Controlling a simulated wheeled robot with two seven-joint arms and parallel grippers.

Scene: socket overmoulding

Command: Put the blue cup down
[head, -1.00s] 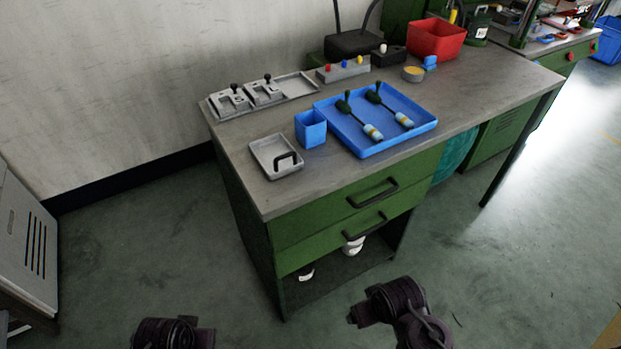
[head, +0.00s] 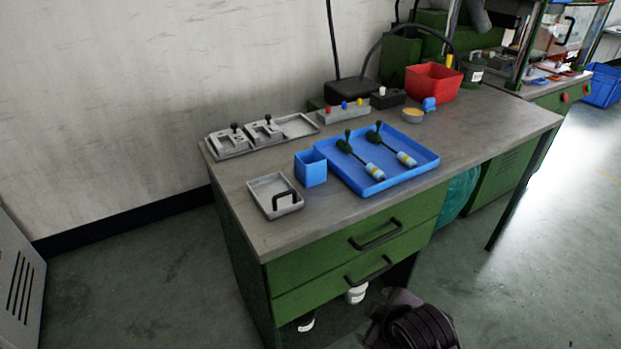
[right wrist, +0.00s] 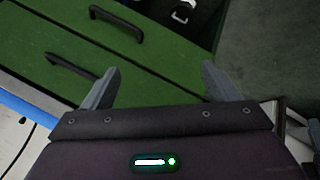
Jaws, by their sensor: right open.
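The blue cup (head: 311,170), a square open-topped container, stands upright on the grey table top. It is between the small grey tray and the blue tray, close to the blue tray's left edge. In the right wrist view my right gripper (right wrist: 160,88) has its two fingers spread apart with nothing between them, in front of the green drawers (right wrist: 95,50). In the head view only a dark part of my right arm shows at the bottom, below the table. My left gripper is not in view.
The blue tray (head: 428,163) holds two dark-green-handled tools. The small grey tray (head: 262,186) with a black handle sits at the table's front left. Grey fixtures (head: 232,138) stand behind. A red bin (head: 434,82) is at the back right. Bare table lies along the front edge.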

